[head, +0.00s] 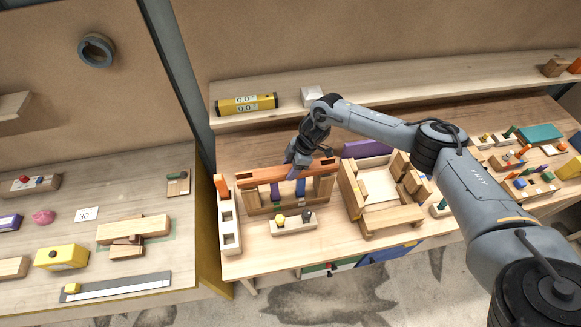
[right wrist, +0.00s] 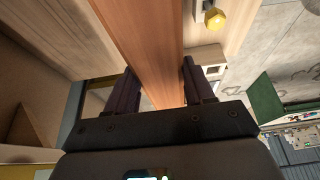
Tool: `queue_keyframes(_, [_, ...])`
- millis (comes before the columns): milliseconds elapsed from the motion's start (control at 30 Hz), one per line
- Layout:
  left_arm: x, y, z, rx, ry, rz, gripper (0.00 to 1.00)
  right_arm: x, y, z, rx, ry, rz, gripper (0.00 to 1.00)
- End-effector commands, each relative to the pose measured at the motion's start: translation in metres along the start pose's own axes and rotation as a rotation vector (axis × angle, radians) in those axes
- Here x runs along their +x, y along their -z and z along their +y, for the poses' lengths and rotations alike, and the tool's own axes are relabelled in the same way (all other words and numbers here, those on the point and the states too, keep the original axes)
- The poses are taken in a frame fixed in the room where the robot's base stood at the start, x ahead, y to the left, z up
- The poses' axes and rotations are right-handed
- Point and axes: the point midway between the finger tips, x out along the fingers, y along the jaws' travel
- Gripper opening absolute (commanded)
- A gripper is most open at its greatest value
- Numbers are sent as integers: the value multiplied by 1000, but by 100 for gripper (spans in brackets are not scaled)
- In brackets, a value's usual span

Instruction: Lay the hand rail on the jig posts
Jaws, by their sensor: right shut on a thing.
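The hand rail (head: 262,175) is a long reddish-brown bar, lying level along the top of the jig. It also shows in the right wrist view (right wrist: 150,45), running between my fingers. Light wooden jig posts (head: 323,188) stand under the rail; whether it rests on them or hangs just above, I cannot tell. My left gripper is not in view.
A white block with square holes (head: 229,222) stands left of the jig. A small tray with a yellow piece (head: 293,226) lies in front. A wooden frame (head: 390,214) stands right. A yellow level (head: 246,104) lies on the shelf behind.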

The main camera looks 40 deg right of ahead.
Motion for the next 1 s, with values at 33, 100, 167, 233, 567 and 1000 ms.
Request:
queue_keyframes(33, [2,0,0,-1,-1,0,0,2,0,0,0,-1,2,0])
queue_keyframes(100, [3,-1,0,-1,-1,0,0,3,-1,0,0,-1,2,0])
queue_keyframes(167, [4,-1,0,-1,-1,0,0,5,-1,0,0,-1,2,0])
queue_keyframes(233, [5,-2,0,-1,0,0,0,6,-2,0,0,-1,2,0])
queue_keyframes(567, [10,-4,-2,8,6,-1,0,14,-5,0,0,-1,1,0])
queue_keyframes(1000, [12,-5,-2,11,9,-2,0,17,-7,0,0,-1,1,82])
